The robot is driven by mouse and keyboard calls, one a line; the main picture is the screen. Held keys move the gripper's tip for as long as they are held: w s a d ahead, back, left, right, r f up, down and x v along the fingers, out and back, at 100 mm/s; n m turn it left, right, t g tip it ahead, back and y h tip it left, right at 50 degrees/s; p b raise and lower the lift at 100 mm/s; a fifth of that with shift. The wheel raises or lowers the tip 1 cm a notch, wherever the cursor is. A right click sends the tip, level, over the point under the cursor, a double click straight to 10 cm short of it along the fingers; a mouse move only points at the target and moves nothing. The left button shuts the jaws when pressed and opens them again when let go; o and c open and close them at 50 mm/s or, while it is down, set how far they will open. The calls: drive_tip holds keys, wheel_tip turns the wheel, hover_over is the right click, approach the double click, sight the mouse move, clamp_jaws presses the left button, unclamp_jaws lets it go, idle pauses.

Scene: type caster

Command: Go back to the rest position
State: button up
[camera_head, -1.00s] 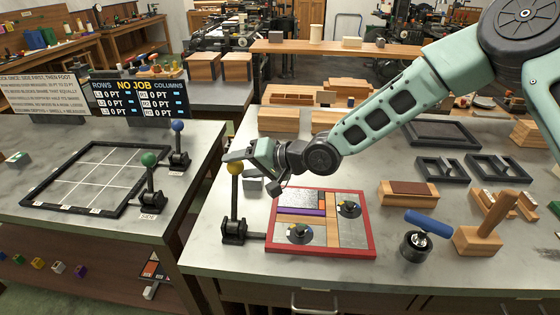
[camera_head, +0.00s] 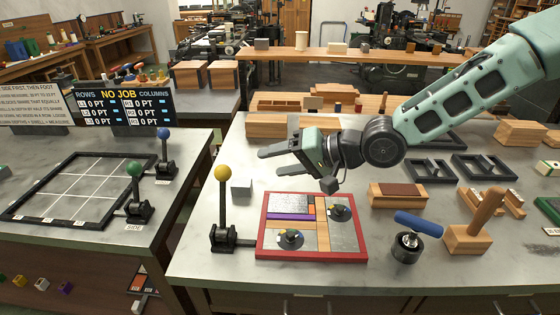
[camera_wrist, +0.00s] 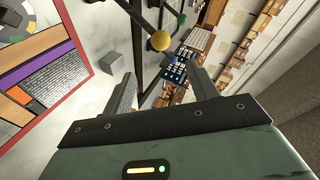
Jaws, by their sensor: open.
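My gripper (camera_head: 268,153) is open and empty in the head view, held above the table over the back of the red-framed tray (camera_head: 262,225). Its fingers point left. In the wrist view my gripper (camera_wrist: 160,88) shows two spread fingers with nothing between them. The yellow-knobbed lever (camera_head: 222,190) stands upright, left of the tray and apart from the fingers. Its yellow ball also shows in the wrist view (camera_wrist: 160,41).
A blue-handled roller (camera_head: 408,240) and a wooden stand (camera_head: 470,238) are at the right. A gridded black frame (camera_head: 75,188) lies on the left table, beside levers with green (camera_head: 134,169) and blue (camera_head: 164,133) balls.

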drive_tip(key=s+d+f+n+g+h, duration=0.1)
drive_tip(key=s+d+f+n+h, duration=0.1)
drive_tip(key=s+h, duration=0.25)
drive_tip(key=s+d+f+n+h, duration=0.2)
drive_tip(key=s+f+h, duration=0.1)
drive_tip(key=s, duration=0.3)
drive_tip(key=s+d+r+n+g+h, duration=0.1)
drive_tip(key=s+d+r+h, duration=0.1)
drive_tip(key=s, duration=0.6)
drive_tip(key=s+d+r+n+g+h, duration=0.1)
drive_tip(key=s+d+r+g+h, duration=0.1)
drive_tip(key=s+d, duration=0.5)
drive_tip(key=shift+s+r+n, duration=0.3)
drive_tip(key=shift+s+r, duration=0.6)
drive_tip(key=shift+s, duration=0.05)
